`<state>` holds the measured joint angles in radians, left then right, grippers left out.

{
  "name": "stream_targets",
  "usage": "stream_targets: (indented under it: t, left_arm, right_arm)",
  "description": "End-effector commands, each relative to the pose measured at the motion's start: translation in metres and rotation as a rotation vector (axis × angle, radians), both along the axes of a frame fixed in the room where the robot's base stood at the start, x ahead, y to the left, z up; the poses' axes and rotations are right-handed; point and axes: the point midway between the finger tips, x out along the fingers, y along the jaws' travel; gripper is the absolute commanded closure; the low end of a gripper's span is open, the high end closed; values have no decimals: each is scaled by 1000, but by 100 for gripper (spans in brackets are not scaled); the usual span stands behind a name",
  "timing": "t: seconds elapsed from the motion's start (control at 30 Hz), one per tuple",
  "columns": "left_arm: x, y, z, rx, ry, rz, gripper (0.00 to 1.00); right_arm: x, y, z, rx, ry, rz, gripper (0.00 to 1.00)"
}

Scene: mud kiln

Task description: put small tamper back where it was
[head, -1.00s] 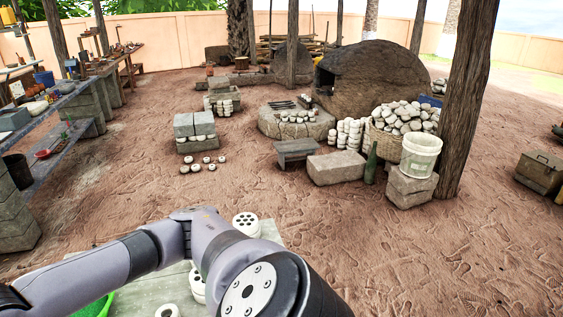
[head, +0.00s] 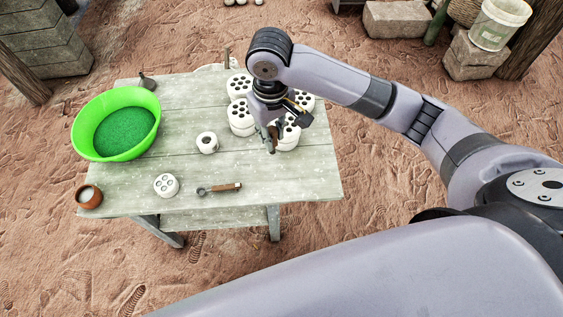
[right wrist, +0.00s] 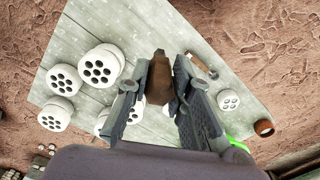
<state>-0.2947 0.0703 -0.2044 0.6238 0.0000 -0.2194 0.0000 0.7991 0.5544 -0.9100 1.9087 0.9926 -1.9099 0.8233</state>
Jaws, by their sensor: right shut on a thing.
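My right gripper (head: 271,137) is above the right side of the table (head: 270,180), close to the stacked perforated white blocks. It is shut on a brown wooden piece that looks like the small tamper (right wrist: 158,82). In the right wrist view the fingers of my right gripper (right wrist: 160,72) press on both sides of it. In the head view only a small brown part shows. I cannot tell whether it touches anything below. My left gripper is not in view.
Stacked perforated blocks (head: 241,110) stand at the table's back right. A green basin (head: 92,150), clay pot (head: 89,196), perforated disc (head: 166,185), white ring-shaped piece (head: 207,143) and wooden-handled tool (head: 222,188) are also there. The tabletop's right front is clear.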

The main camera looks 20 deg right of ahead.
Motion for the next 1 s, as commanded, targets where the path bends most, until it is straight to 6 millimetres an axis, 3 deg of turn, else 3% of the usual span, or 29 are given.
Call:
stream_targets:
  t: [0.17,0.5,0.7,1.0]
  left_arm:
    - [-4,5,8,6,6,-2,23]
    - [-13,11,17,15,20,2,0]
    - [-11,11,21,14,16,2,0]
    - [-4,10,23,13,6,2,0]
  right_arm:
    - [7,8,-23,-7,10,37,100]
    - [6,7,-112,-12,10,36,100]
    - [6,7,-155,-9,7,37,100]
    - [6,7,-188,-10,7,36,100]
